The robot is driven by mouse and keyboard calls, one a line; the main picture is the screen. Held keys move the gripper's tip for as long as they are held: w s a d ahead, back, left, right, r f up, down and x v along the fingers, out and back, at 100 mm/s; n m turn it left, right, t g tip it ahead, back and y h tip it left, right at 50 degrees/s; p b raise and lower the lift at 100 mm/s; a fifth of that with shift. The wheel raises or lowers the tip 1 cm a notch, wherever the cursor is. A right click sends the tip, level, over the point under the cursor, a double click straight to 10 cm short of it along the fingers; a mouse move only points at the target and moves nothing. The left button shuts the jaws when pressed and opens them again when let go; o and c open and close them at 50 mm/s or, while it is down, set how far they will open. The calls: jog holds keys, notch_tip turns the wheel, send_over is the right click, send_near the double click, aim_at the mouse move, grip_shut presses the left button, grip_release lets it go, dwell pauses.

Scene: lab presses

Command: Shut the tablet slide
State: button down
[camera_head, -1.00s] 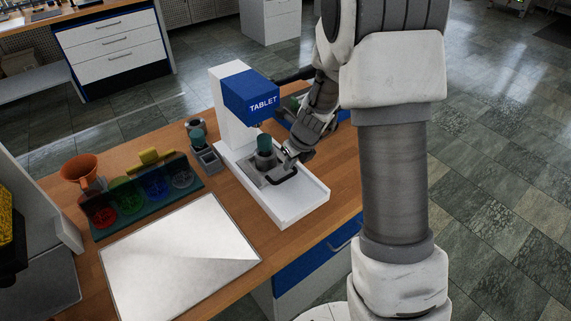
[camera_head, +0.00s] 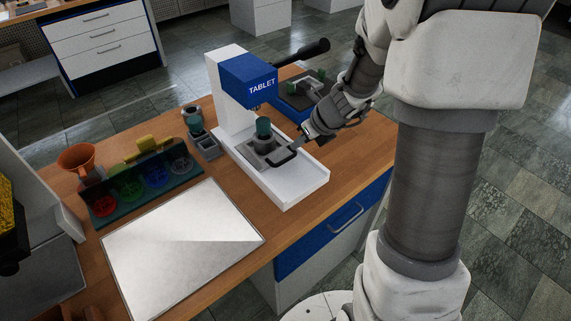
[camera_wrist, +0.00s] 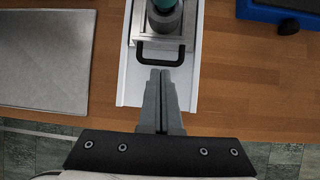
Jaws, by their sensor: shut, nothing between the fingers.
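The white tablet press has a blue head marked TABLET (camera_head: 250,80) and a long white base (camera_head: 292,192). Its grey slide (camera_head: 259,151) sits on the base, with a teal-topped cup (camera_head: 263,127) upright on it, forward of the head. The slide's black handle (camera_head: 284,157) faces the front end of the base; it also shows in the wrist view (camera_wrist: 160,62). My gripper (camera_head: 302,141) is shut and empty, just beside the handle. In the wrist view its fingertips (camera_wrist: 160,71) point at the handle's outer bar, very close; I cannot tell if they touch.
A grey sheet (camera_head: 180,245) lies left of the press. A colored-cup rack (camera_head: 140,185), an orange funnel (camera_head: 78,158) and a small holder (camera_head: 205,143) stand behind it.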

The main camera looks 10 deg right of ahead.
aim_at(270, 145)
jog(key=w+a+f+t+b, duration=0.1)
jog(key=f+b, duration=0.1)
jog(key=b, duration=0.1)
jog(key=w+a+f+t+b, duration=0.1)
jog(key=f+b, duration=0.2)
jog(key=w+f+t+y+b, duration=0.1)
jog(key=w+f+b, duration=0.1)
jog(key=b, duration=0.1)
jog(key=shift+w+a+f, duration=0.1)
jog(key=shift+a+f, duration=0.3)
jog(key=w, duration=0.1)
jog(key=w+a, duration=0.1)
jog(key=w, duration=0.1)
jog(key=shift+w+a, duration=0.35)
jog(key=shift+a, duration=0.05)
jog(key=shift+r, duration=0.1)
jog(key=shift+w+a, duration=0.1)
jog(key=shift+r+p, duration=0.2)
jog(key=shift+p, duration=0.1)
